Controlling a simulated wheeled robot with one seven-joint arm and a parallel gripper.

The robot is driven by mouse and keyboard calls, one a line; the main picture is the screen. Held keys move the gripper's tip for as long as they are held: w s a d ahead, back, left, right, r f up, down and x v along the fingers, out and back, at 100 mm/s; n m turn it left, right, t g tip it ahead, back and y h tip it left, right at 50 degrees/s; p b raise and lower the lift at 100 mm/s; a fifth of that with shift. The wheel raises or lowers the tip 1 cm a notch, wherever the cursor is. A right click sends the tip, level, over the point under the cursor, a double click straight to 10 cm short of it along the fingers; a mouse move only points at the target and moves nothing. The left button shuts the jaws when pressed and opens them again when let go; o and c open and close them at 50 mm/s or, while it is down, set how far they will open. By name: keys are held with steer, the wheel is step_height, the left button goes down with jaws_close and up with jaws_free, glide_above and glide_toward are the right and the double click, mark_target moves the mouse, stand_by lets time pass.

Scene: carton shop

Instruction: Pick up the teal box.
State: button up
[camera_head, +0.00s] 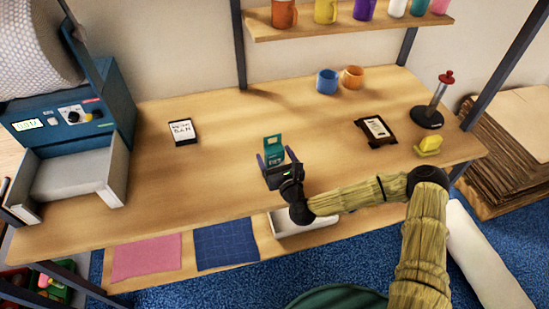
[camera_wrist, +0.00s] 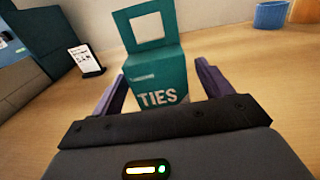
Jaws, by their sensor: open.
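The teal box (camera_head: 273,148) stands upright on the wooden workbench, near its middle. In the wrist view the teal box (camera_wrist: 158,75) has "TIES" lettered on its front and a hang tab with a square opening on top. My gripper (camera_head: 272,160) is at the near side of the box, low over the bench. In the wrist view my gripper (camera_wrist: 160,85) is open, with one purple finger on each side of the box's lower part. A gap shows between the box and the right finger; contact on the left is hard to tell. The box's lowest edge is hidden behind the gripper body.
A black-and-white card stand (camera_head: 183,131) is to the left, a dark framed label (camera_head: 375,131) to the right. A teal machine (camera_head: 75,120) fills the left end. Bench around the box is clear.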

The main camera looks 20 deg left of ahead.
steer(key=shift+x, duration=1.4)
steer(key=c, duration=1.1)
steer(key=shift+r, duration=0.1)
step_height(320, 180, up, 10)
steer(key=shift+f+b, duration=0.1)
steer(key=shift+b, duration=0.4)
